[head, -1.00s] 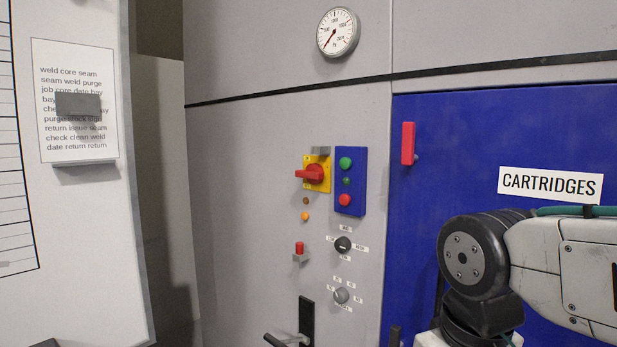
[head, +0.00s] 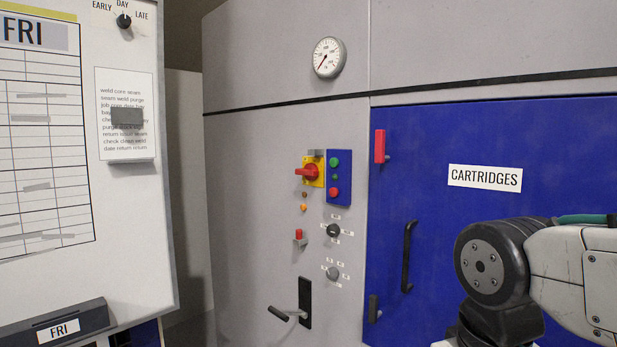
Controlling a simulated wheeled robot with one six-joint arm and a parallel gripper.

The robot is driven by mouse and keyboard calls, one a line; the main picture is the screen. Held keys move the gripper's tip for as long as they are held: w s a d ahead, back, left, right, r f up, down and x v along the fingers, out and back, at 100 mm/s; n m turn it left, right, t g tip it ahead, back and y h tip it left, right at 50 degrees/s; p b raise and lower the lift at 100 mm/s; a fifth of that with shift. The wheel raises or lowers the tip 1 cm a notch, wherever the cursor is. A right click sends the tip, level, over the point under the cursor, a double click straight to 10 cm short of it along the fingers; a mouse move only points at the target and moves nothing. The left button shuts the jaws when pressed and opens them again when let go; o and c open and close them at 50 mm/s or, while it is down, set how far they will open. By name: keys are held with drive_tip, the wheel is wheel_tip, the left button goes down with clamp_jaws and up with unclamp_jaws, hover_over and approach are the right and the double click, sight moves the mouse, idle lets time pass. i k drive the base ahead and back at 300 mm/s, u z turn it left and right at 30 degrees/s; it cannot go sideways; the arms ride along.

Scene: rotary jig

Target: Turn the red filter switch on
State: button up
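Two red controls on the grey cabinet front could be the filter switch; I see no readable label on either. One is a small red-capped switch (head: 299,236) on a grey mount, its cap standing upright. The other is a red rotary handle (head: 308,172) on a yellow plate, its grip lying level and pointing left. My gripper is out of view; only a part of my arm shows at the lower right, well to the right of both controls.
A blue panel (head: 339,160) with green and red buttons adjoins the yellow plate. Two knobs (head: 333,231) (head: 333,273) and a black lever (head: 305,303) are below. The blue cartridges door (head: 430,130) is to the right. A whiteboard (head: 120,220) stands at the left.

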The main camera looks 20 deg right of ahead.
sight(310, 172)
drive_tip(key=u, duration=0.35)
drive_tip(key=i, duration=1.05)
drive_tip(key=u, duration=0.05)
